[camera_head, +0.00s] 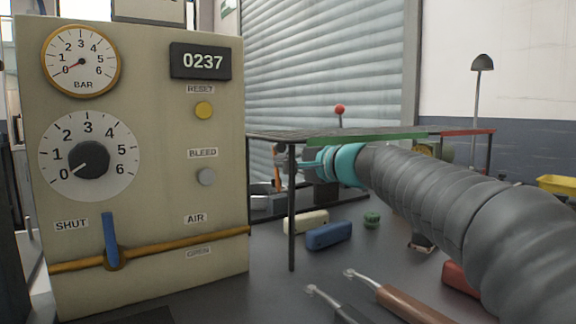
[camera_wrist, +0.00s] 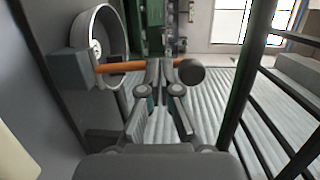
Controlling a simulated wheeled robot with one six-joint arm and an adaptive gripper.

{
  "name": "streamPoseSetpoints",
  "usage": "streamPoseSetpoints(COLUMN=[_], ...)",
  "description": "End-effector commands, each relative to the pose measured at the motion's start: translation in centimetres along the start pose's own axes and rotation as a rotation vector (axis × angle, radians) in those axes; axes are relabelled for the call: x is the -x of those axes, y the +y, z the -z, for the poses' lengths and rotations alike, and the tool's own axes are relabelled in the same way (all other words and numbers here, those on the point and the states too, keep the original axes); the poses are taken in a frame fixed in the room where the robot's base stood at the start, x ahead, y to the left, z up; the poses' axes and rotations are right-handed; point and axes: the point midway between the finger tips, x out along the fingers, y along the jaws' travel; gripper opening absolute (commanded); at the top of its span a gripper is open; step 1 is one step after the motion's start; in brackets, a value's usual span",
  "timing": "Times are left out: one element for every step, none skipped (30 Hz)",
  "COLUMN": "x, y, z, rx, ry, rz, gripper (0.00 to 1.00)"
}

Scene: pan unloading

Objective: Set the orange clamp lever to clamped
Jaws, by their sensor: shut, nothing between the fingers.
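The orange clamp lever (camera_wrist: 122,66) runs sideways across the upper wrist view, from a pivot at the left to a dark round knob (camera_wrist: 191,72) at the right. My gripper (camera_wrist: 160,66) is shut and empty, its fingertips over the lever's right part, close to the knob. The fingertips hide a piece of the lever; I cannot tell whether they touch it. In the head view my gripper (camera_head: 308,163) reaches left below a raised dark top, and a small orange part of the lever (camera_head: 278,178) shows beyond it.
A beige panel (camera_head: 150,210) with gauge, dial and blue valve handle (camera_head: 110,238) stands left. A dark post (camera_head: 292,210) supports the raised top (camera_head: 340,134). Blue (camera_head: 329,235) and cream blocks (camera_head: 306,222) and handled tools (camera_head: 405,303) lie below the arm. Dark bars (camera_wrist: 250,80) stand right in the wrist view.

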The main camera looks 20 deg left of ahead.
Motion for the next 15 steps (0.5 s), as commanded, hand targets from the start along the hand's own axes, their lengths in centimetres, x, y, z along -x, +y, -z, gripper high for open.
streamPoseSetpoints(x=[-0.1,-0.1,-0.1,0.0,0.0,0.0,0.0,0.0,0.0,0.1,0.3,0.6,0.8,1.2,1.7], y=[0.0,0.0,0.0,0.0,0.0,0.0,0.0,0.0,0.0,0.0,-0.1,-0.1,-0.1,-0.1,-0.1], z=[0.0,0.0,0.0,0.0,0.0,0.0,0.0,0.0,0.0,0.0,0.0,0.0,0.0,0.0,0.1], rx=[0.001,0.0,0.0,0.0,0.0,0.0,0.0,0.0,0.0,0.0,0.0,0.0,0.0,0.0,0.0], ry=[0.0,0.0,0.0,0.0,0.0,0.0,0.0,0.0,0.0,0.0,0.0,0.001,0.001,0.001,0.002], rz=[0.0,0.0,0.0,0.0,0.0,0.0,0.0,0.0,0.0,0.0,0.0,0.0,0.0,0.0,0.0], gripper=[0.0,0.0,0.0,0.0,0.0,0.0,0.0,0.0,0.0,0.0,0.0,0.0,0.0,0.0,0.0])
